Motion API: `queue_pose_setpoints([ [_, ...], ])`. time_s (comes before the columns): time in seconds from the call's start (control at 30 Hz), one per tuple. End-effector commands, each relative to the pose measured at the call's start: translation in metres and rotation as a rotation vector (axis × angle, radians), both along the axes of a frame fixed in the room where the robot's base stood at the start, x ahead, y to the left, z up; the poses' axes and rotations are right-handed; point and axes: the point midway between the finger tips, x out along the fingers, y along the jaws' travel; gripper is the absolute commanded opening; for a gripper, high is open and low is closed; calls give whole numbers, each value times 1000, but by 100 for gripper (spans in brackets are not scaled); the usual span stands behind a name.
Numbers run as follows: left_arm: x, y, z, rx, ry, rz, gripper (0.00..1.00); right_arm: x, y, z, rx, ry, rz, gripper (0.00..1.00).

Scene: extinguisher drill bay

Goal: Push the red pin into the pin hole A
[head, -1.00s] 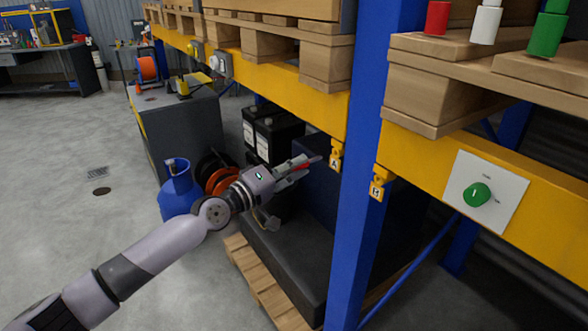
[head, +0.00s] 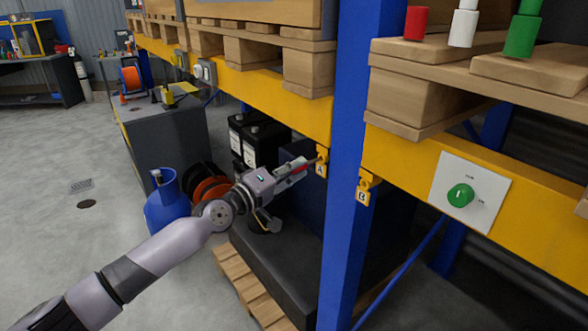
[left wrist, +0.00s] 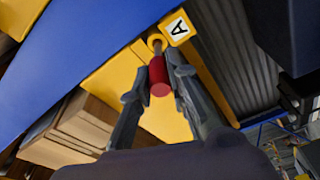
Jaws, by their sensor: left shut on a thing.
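The red pin (left wrist: 159,77) is between the fingers of my left gripper (head: 297,169), which is shut on it. In the left wrist view the gripper (left wrist: 156,66) has one finger on each side of the pin. The pin's far end points at the yellow ring of pin hole A (left wrist: 155,42), just under the white tag A (left wrist: 177,27). Whether the tip is inside the ring or just short of it I cannot tell. In the head view tag A (head: 321,170) hangs on the yellow beam just right of the pin. My right gripper is not in view.
The blue rack post (head: 345,200) stands just right of hole A, with tag B (head: 362,196) beyond it. A green knob panel (head: 470,192) is on the beam. Black batteries (head: 265,140), a dark block (head: 265,255) and a blue gas bottle (head: 168,205) are near the arm.

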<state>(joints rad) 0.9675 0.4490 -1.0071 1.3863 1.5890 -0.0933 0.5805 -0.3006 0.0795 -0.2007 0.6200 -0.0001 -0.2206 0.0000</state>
Motion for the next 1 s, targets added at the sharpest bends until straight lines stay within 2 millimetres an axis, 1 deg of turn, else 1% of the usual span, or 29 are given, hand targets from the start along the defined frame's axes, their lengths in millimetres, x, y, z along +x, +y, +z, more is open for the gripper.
queue_pose_setpoints([
  [0.27, 1, -2, 0, -1, -1, 0, 0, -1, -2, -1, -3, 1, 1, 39],
  [1.0, 10, -14, 0, -1, -1, 0, 0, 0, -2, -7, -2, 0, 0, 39],
])
